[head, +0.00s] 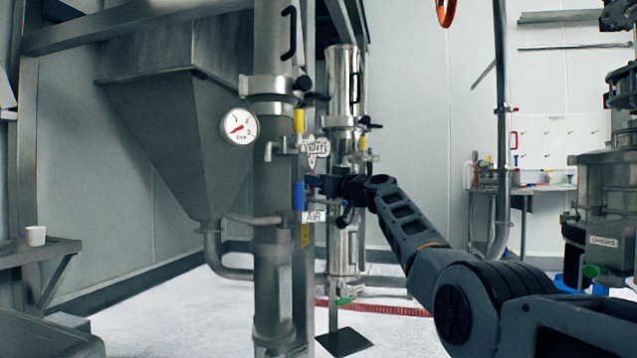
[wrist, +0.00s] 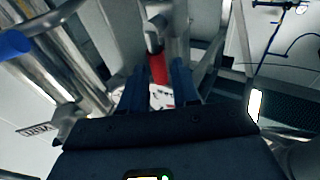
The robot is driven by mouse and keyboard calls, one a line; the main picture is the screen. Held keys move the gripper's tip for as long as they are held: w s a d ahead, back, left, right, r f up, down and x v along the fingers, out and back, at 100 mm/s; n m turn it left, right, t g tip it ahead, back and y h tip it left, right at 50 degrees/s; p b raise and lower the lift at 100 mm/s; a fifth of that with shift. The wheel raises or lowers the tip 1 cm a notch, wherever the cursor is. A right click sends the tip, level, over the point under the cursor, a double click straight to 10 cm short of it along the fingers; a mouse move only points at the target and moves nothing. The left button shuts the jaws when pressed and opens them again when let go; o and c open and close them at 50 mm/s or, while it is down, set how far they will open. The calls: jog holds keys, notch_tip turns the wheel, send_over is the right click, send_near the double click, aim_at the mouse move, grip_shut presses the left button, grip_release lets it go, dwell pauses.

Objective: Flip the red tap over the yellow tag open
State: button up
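The red tap (wrist: 158,68) shows in the wrist view as a red handle on a grey metal fitting. My gripper (wrist: 160,78) has its two dark blue fingers on either side of this red handle, with a narrow gap to each, so it looks open around it. A white tag with red marks (wrist: 161,97) lies between the fingers, nearer the palm. In the head view my gripper (head: 316,182) is at the pipe column, beside a blue lever (head: 298,195). A yellow tag (head: 305,236) hangs below the white AIR tag (head: 313,217). I cannot make out the red tap in the head view.
A yellow lever (head: 299,121) and the VENT tag (head: 315,149) sit above my gripper. A dial gauge (head: 239,126) is on the left of the column. A second steel column (head: 344,100) stands behind. A blue handle (wrist: 14,44) shows at the wrist view's left edge.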

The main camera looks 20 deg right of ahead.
jog(key=shift+o, duration=1)
jog(key=p+v, duration=0.2)
jog(key=v, duration=0.5)
jog(key=shift+s, duration=0.35)
jog(key=shift+d, duration=0.15)
